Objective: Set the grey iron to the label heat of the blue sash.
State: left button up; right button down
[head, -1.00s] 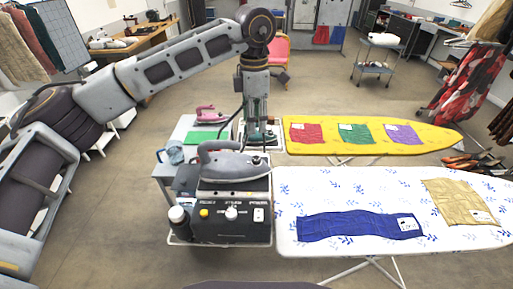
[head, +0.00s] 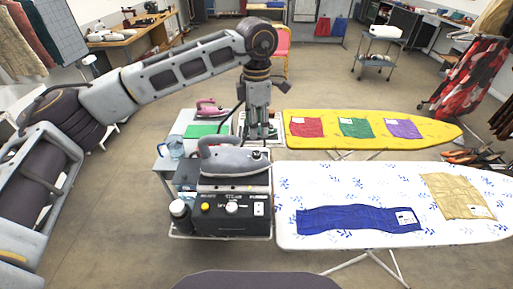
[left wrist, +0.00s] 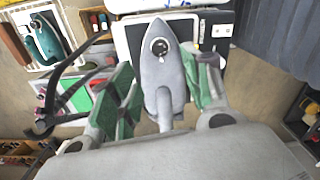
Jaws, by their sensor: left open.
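The grey iron (head: 234,160) rests on top of a black control box (head: 231,224) with a white knob (head: 232,208), a yellow button and a white switch. In the left wrist view the iron (left wrist: 160,85) points away between my fingers, with a small round dial (left wrist: 159,46) on it. My right gripper is out of view.
The floral white ironing board (head: 300,180) also bears a tan cloth (head: 455,195). Behind is a yellow board (head: 440,133) with red, green and purple cloths.

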aim_at(257, 153)
pick_arm(q)
jog(key=shift+f+p, duration=1.2)
jog(key=shift+f, duration=3.9)
jog(key=shift+c, duration=0.5)
jog(key=c, duration=1)
